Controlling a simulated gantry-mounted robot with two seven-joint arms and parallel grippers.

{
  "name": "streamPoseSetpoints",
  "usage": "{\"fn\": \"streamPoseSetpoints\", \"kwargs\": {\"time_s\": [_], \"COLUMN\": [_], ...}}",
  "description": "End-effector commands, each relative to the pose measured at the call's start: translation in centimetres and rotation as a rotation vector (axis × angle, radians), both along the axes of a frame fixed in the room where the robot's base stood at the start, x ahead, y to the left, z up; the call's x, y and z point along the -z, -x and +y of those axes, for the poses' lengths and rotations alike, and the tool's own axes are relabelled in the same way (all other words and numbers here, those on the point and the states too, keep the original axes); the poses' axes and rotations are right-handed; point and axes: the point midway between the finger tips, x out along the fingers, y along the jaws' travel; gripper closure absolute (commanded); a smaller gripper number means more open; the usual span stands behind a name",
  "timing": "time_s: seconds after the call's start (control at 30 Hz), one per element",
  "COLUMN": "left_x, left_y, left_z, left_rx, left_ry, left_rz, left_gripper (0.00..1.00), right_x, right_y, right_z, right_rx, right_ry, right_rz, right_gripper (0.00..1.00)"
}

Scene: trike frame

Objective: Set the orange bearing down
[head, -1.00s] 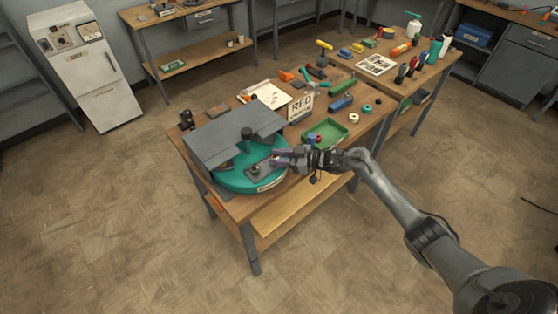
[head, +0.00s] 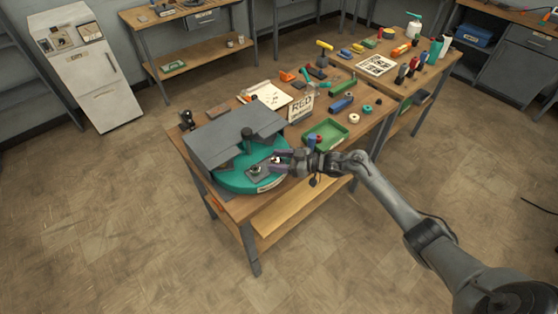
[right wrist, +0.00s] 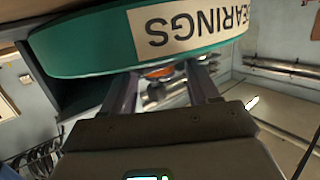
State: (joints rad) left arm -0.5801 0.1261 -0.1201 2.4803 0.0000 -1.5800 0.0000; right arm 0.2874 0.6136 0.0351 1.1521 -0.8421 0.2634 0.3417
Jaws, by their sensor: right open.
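A teal turntable (head: 236,181) sits at the near left end of the workbench, partly under a grey cover. Its rim label reads BEARINGS and shows upside down in the right wrist view (right wrist: 190,27). My right gripper (head: 276,160) is at the turntable's right edge with its fingers apart. In the right wrist view, the orange bearing (right wrist: 159,72) shows between the open fingers, by the turntable's rim. Most of it is hidden behind the rim and fingers, and I cannot tell what it rests on. My left gripper is out of view.
A green tray (head: 340,132) and a RED sign (head: 300,108) stand behind my right gripper on the bench. The grey cover (head: 225,142) overhangs the turntable's back. Floor is clear in front.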

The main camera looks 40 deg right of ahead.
Motion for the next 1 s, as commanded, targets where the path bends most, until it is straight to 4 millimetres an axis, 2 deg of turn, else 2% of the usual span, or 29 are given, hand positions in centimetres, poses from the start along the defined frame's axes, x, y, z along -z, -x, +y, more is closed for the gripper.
{"fn": "streamPoseSetpoints", "kwargs": {"time_s": [0.07,0.17,0.5,0.77,0.87,1.0], "left_x": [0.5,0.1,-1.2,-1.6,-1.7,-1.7], "left_y": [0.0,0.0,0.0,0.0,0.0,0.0], "left_z": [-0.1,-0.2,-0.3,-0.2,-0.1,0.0], "left_rx": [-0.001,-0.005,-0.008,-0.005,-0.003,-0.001], "left_ry": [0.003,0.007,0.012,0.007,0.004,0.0], "left_rz": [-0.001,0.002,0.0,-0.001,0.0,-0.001], "left_gripper": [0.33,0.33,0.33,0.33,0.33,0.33], "right_x": [0.3,-0.1,-1.1,-1.6,-1.1,1.4], "right_y": [0.0,0.8,5.7,8.2,8.7,9.3], "right_z": [0.0,-0.6,-3.7,-5.4,-5.0,-2.3], "right_rx": [0.0,0.002,0.0,0.001,0.004,0.028], "right_ry": [-0.001,0.001,0.001,0.002,0.021,0.106], "right_rz": [0.001,0.003,0.004,0.003,0.012,0.054], "right_gripper": [0.4,0.4,0.4,0.4,0.4,0.4]}}
